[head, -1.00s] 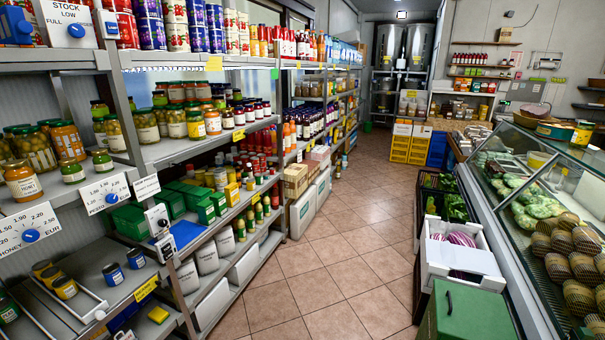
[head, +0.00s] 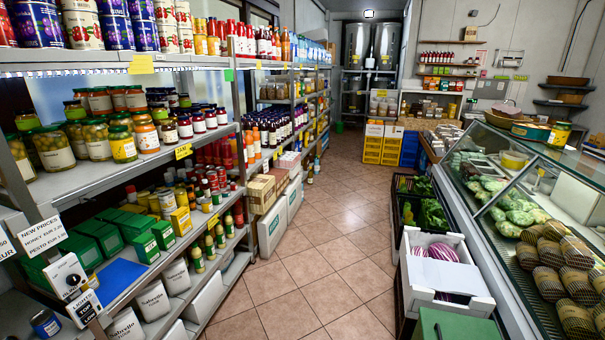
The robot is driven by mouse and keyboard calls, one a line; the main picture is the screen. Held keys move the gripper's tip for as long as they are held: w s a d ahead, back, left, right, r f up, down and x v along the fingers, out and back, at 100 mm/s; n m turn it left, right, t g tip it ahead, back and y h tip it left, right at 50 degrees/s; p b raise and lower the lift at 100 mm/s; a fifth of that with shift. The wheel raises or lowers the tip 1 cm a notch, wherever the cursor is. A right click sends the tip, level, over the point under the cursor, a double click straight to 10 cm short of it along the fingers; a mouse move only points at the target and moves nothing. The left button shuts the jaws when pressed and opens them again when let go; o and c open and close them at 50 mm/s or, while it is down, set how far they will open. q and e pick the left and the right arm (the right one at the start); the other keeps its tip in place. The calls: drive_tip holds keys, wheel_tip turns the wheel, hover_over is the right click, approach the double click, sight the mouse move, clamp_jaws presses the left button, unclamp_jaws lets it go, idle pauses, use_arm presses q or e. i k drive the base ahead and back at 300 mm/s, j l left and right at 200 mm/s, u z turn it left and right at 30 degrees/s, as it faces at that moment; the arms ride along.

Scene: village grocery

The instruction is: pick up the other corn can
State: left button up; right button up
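No can can be read as corn at this distance. A yellow can with a dark green label (head: 559,134) stands upright on top of the glass counter at the right, beside a wide green and yellow tin (head: 530,130). Several small yellow cans or jars (head: 166,202) stand on the middle shelf at the left, partly hidden by boxes. Neither of my grippers is in view.
The shelving (head: 195,148) runs along the left. The tiled aisle floor (head: 322,235) is clear in the middle, with a small bottle-like item (head: 310,176) farther along. A white crate (head: 445,275) and green box (head: 455,326) narrow the right side.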

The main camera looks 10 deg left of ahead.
sight(206, 203)
drive_tip(key=i, duration=0.8)
drive_tip(key=i+l+u, duration=0.1)
drive_tip(key=i, duration=0.75)
drive_tip(key=i+l+u, duration=0.1)
drive_tip(key=i+u, duration=0.3)
drive_tip(key=i+l+u, duration=0.25)
drive_tip(key=i+u, duration=0.15)
drive_tip(key=i+l+u, duration=1)
drive_tip(key=l+u, duration=0.25)
drive_tip(key=l, duration=0.2)
